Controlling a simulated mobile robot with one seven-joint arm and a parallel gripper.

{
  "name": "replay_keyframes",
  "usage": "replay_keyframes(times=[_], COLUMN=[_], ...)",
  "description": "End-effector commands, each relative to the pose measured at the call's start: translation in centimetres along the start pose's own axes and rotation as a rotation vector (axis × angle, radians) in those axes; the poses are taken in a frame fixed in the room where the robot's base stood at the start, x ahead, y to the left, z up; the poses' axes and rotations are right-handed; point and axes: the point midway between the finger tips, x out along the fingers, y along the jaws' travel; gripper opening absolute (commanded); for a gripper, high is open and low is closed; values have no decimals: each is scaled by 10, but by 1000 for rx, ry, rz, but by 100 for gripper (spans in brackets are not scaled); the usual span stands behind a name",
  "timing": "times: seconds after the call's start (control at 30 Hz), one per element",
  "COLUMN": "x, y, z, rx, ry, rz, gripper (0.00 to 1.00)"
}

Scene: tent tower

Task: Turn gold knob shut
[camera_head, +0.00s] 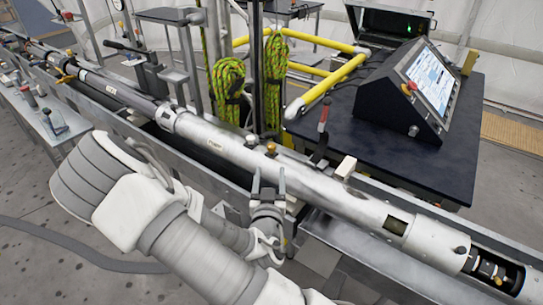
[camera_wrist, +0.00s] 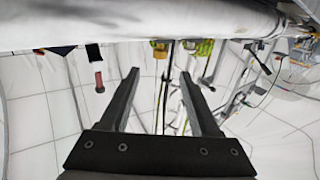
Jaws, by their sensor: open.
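A small gold knob (camera_head: 271,149) sits on top of the long silver tube (camera_head: 232,149) in the head view. My gripper (camera_head: 269,180) is on the near side of the tube, its two fingers pointing up, just short of the knob in the picture. In the wrist view the gold knob (camera_wrist: 160,48) shows at the edge of the silver tube (camera_wrist: 150,20), beyond and roughly between the open fingertips (camera_wrist: 159,74).
A red-handled lever (camera_head: 323,116) stands right of the knob, behind the tube. A pale block (camera_head: 345,167) sits farther right. Green ropes (camera_head: 229,88) hang behind the tube. A dark table (camera_head: 400,165) bears a screen console (camera_head: 428,85). Metal trough walls run along the tube.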

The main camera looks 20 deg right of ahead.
Motion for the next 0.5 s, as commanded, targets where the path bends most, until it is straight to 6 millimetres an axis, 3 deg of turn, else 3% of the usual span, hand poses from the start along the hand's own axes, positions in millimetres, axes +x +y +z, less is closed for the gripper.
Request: replay_keyframes(times=[0.5], x=[20], y=[-8], z=[1], rx=[2], ry=[15], rz=[-4], gripper=[63])
